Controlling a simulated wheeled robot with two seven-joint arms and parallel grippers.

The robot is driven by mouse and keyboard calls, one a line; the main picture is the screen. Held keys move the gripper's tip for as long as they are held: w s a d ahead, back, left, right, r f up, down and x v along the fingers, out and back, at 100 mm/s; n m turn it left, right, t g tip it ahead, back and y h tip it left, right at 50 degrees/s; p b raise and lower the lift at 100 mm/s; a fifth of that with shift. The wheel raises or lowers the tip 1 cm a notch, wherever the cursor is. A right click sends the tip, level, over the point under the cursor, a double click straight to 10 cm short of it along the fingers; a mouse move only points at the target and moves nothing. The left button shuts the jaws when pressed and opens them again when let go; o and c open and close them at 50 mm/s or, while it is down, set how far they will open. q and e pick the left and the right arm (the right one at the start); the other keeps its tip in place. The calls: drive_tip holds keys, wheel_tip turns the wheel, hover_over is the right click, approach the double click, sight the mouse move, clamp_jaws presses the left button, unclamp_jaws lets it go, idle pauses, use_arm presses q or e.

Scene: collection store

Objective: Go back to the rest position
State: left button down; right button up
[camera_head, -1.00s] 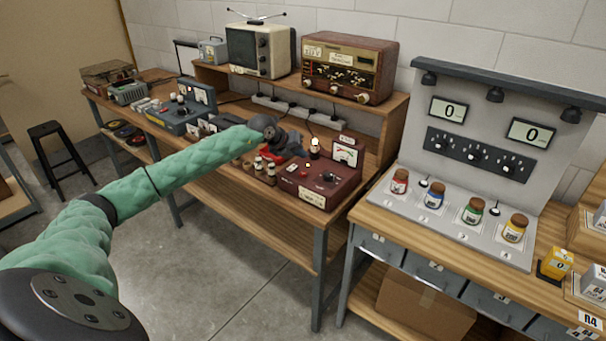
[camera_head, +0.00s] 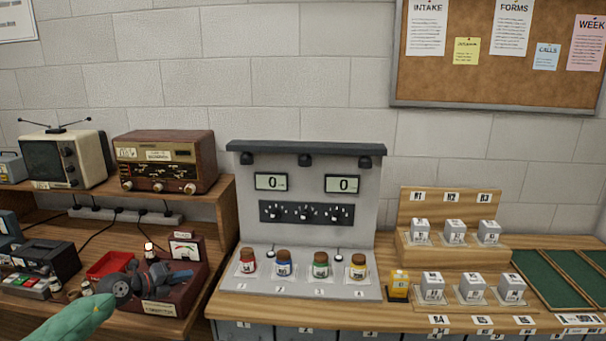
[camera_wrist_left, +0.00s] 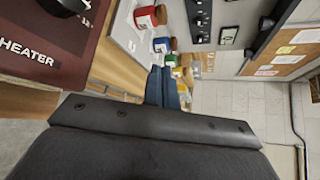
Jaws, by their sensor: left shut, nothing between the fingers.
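My left arm, in a green sleeve, comes in at the lower left of the head view. My left gripper (camera_head: 181,277) is over the dark red tester box (camera_head: 188,302) on the left bench. Its fingers are shut and empty, pointing right. In the left wrist view the closed blue-grey fingertips (camera_wrist_left: 162,88) show at the middle, with the tester box (camera_wrist_left: 50,45) at the upper left. I cannot tell whether the gripper touches the box. My right gripper is in neither view.
A grey panel (camera_head: 300,230) with two displays and several coloured jars stands right of the gripper. A yellow box (camera_head: 399,286), grey boxes on a wooden step (camera_head: 450,258) and green trays (camera_head: 552,280) lie further right. A red bin (camera_head: 108,264) stands left.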

use_arm(q)
drive_tip(key=s+d+r+n+t+y, duration=0.1)
drive_tip(key=s+d+n+t, duration=0.7)
drive_tip(key=d+n, duration=0.25)
drive_tip(key=s+a+f+n+g+y, duration=0.1)
drive_tip(key=s+f+n+g+y, duration=0.3)
drive_tip(key=s+f+n+y, duration=0.45)
drive_tip(key=s+a+f+n+g+y, duration=0.1)
drive_tip(key=s+f+n+g+y, duration=0.2)
drive_tip(key=s+f+n, duration=0.65)
drive_tip(key=s+d+f+g+h, duration=0.1)
drive_tip(key=s+d+g+h, duration=0.2)
drive_tip(key=s, duration=0.8)
drive_tip(key=s+d+f+g+h, duration=0.15)
drive_tip(key=s+d+g, duration=0.3)
drive_tip(key=s, duration=0.65)
wheel_tip(320, 180, down, 27)
drive_tip(key=w+g, duration=0.2)
drive_tip(key=s+f, duration=0.4)
drive_tip(key=f, duration=0.7)
drive_tip(key=s+f, duration=0.4)
drive_tip(key=f, duration=0.7)
drive_tip(key=shift+d+y+b, duration=0.4)
